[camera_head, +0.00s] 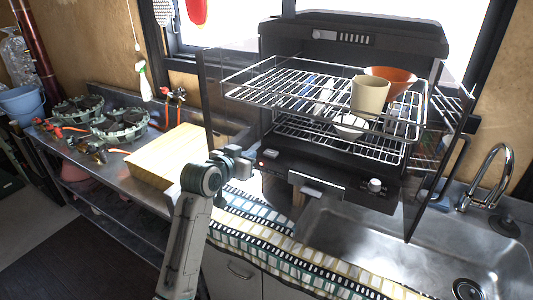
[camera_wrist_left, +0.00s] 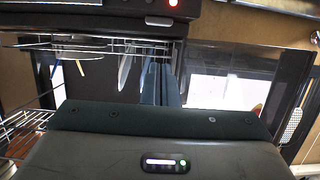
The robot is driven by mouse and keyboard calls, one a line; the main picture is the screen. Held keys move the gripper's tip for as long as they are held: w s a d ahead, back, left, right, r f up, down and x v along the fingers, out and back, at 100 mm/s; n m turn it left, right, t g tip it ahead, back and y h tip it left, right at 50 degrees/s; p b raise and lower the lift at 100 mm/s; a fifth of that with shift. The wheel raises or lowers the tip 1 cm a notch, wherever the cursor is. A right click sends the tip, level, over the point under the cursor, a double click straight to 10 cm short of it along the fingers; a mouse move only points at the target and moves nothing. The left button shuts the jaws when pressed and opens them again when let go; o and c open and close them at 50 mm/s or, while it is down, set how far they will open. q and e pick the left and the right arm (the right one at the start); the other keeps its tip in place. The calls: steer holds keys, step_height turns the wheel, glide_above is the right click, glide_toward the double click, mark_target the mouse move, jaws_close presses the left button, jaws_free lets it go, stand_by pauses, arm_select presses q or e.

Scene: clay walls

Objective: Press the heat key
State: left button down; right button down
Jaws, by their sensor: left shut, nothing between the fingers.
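The dish dryer (camera_head: 330,165) is a black appliance with open doors and wire racks, standing behind the counter and sink. Its dark lower front carries a small red light at the left, a pale block (camera_head: 318,187) in the middle and a round silver knob (camera_head: 375,185) at the right. I cannot read any label, so I cannot tell which control is the heat key. My left gripper (camera_head: 240,163) is shut and empty in front of the panel's left end. Whether it touches is unclear.
A beige cup (camera_head: 370,95) and an orange bowl (camera_head: 391,80) stand on the upper rack (camera_head: 280,85). A wooden board (camera_head: 165,157) lies on the counter left of my arm. The sink (camera_head: 365,240) and tap (camera_head: 488,175) are at right.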

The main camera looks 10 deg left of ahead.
arm_select(q)
step_height(320, 180, up, 2)
steer(key=shift+d+r, duration=0.15)
steer(key=shift+r, duration=0.05)
steer(key=shift+w, duration=0.1)
steer(key=p, duration=0.3)
glide_above(267, 160)
step_height(267, 160, down, 2)
step_height(267, 160, down, 3)
steer(key=shift+w+f+p, duration=0.1)
steer(key=shift+f+p, duration=0.05)
steer(key=shift+p, duration=0.65)
steer(key=shift+f, duration=0.6)
